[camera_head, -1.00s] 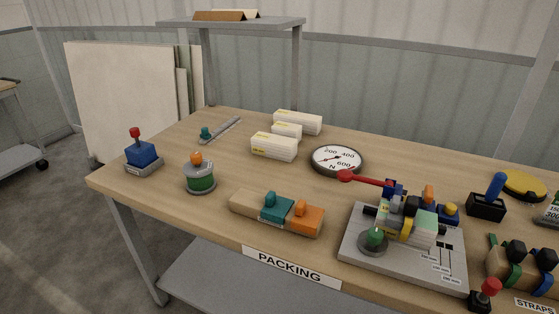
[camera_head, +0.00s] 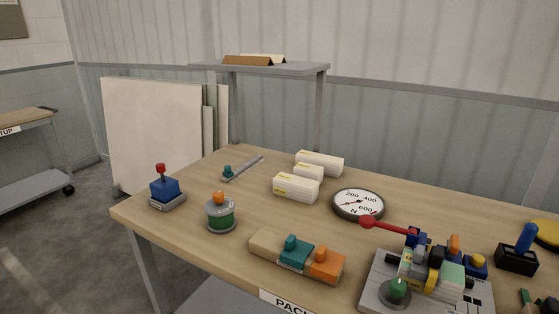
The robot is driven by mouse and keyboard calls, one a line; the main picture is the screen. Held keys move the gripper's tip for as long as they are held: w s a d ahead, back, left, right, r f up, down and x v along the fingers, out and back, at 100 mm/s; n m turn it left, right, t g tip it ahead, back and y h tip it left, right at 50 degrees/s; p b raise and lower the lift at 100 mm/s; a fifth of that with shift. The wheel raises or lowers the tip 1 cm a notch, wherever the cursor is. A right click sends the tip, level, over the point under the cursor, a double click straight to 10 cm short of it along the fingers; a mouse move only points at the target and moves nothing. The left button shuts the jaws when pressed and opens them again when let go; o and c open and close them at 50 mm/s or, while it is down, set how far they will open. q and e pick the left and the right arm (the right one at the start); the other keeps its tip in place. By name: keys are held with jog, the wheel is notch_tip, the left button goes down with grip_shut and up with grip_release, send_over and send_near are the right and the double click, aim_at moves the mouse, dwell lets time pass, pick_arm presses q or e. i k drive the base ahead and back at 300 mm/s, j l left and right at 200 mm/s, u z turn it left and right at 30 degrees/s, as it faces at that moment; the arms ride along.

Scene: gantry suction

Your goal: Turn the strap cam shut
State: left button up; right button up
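The strap station, labelled STRAPS in the earlier view, is now almost wholly cut off at the lower right. Only a bit of a green strap (camera_head: 526,297) and a tan block edge show there. I cannot tell whether its cam is open or shut. A grey plate fixture (camera_head: 374,295) stands left of it, with a long red-knobbed lever (camera_head: 388,226), colored blocks and a green knob (camera_head: 397,289). Neither of my grippers is in view.
A wooden table (camera_head: 225,255) holds a round dial gauge (camera_head: 358,204), white boxes (camera_head: 296,187), a teal and orange block (camera_head: 297,257), a green spool (camera_head: 220,215), a blue red-knobbed switch (camera_head: 165,191) and a black blue-handled switch (camera_head: 517,257). A shelf (camera_head: 262,69) rises behind.

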aim_at(453, 248)
jog(key=z, duration=0.35)
jog(key=k+l+z, duration=0.15)
jog(key=z, duration=0.2)
jog(key=l+z, duration=0.1)
jog(key=z, duration=0.25)
